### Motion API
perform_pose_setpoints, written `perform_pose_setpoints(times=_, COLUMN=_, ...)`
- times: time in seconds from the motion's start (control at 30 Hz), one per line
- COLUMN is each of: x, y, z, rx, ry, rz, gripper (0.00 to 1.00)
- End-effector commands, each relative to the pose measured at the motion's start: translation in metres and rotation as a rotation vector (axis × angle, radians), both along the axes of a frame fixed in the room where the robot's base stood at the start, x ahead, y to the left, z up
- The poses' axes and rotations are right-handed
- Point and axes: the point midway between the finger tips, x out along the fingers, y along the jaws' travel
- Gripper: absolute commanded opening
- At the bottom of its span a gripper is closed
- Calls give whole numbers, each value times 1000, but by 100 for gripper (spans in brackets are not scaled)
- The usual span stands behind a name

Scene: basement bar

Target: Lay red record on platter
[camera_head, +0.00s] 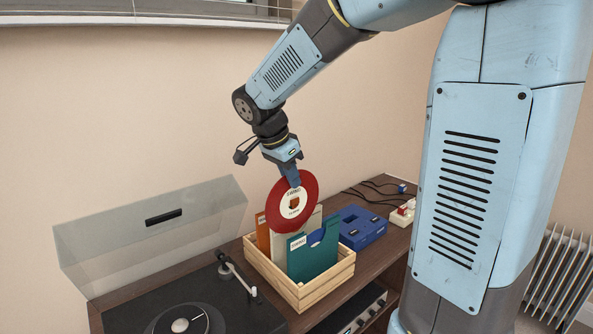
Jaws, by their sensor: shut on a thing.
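The platter (181,325) is on the black turntable (238,311) at the lower left and is cut off by the frame's bottom edge. A round pale piece sits at its centre.
The wooden crate (318,292) holds orange, cream and teal sleeves. The tonearm (238,275) stands on the turntable's right side, between platter and crate. A raised clear lid (150,240) is behind the turntable. A blue box (362,228) and cables are right of the crate.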

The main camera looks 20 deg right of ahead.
Motion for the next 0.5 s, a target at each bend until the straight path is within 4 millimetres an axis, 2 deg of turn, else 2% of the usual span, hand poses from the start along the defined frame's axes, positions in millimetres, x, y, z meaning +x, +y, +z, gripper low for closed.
perform_pose_setpoints(times=0.2, x=-50, y=22, z=0, rx=0, ry=-1, rz=4, gripper=0)
perform_pose_setpoints(times=0.3, x=-68, y=29, z=0, rx=0, ry=0, rz=3, gripper=0)
perform_pose_setpoints(times=0.5, x=-90, y=40, z=0, rx=0, ry=0, rz=2, gripper=0)
